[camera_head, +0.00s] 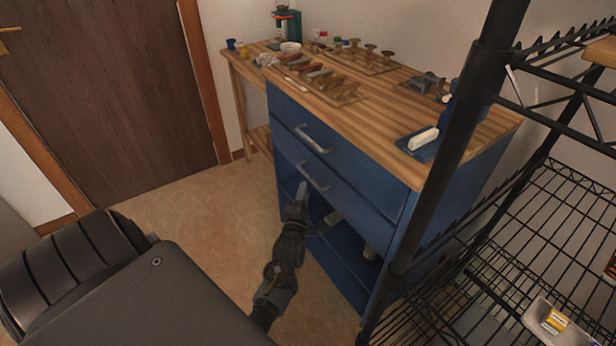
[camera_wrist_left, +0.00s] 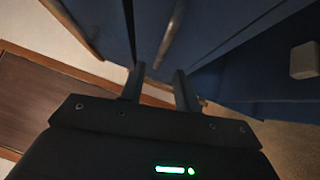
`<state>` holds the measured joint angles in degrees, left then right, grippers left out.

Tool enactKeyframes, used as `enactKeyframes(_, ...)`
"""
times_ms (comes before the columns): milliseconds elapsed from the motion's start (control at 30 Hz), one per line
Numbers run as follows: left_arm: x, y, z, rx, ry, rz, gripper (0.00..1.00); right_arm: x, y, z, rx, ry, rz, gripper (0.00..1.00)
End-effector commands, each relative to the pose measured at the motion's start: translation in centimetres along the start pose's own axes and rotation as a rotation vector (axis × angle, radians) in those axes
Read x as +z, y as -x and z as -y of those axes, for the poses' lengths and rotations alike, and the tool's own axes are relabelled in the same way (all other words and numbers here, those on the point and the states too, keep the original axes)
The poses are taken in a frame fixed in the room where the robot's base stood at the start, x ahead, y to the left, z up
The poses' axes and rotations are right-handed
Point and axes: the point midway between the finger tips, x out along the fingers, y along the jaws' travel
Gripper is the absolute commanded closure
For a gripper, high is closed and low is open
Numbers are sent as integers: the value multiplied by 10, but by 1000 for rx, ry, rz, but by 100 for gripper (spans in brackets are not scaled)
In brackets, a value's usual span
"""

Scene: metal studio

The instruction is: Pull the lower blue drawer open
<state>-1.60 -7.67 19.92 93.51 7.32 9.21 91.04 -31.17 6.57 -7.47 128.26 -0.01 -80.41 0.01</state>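The blue cabinet has two drawers, one above the other, both looking shut. The lower blue drawer (camera_head: 345,197) carries a grey bar handle (camera_head: 316,179); a handle also shows in the wrist view (camera_wrist_left: 172,32). My left gripper (camera_head: 301,190) is at the front of the lower drawer, close to the left end of its handle. In the left wrist view its two fingers (camera_wrist_left: 159,70) are apart, with the handle's near end ahead of and between the tips; contact cannot be told. My right gripper is not in view.
The upper drawer (camera_head: 345,165) has its own handle (camera_head: 313,138). Below the drawers is an open compartment (camera_head: 345,245). The wooden top (camera_head: 375,113) holds tools and small items. A black wire rack (camera_head: 560,215) stands close on the right. The floor (camera_head: 190,215) at left is clear.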

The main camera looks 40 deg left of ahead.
Motion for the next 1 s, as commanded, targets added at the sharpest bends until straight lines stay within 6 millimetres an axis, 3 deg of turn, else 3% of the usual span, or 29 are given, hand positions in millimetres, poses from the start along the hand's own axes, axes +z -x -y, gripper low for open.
enactKeyframes(100,-1,-25,0,3,-2,-1,68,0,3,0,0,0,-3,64)
enactKeyframes(333,-2,-60,0,1,-2,-3,68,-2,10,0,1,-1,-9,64)
enactKeyframes(533,-3,-74,0,0,-2,-4,68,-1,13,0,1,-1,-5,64)
enactKeyframes(800,-3,-75,0,0,-2,-4,68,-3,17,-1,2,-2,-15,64)
enactKeyframes(1000,-3,-75,0,-1,-2,-4,91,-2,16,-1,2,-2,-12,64)
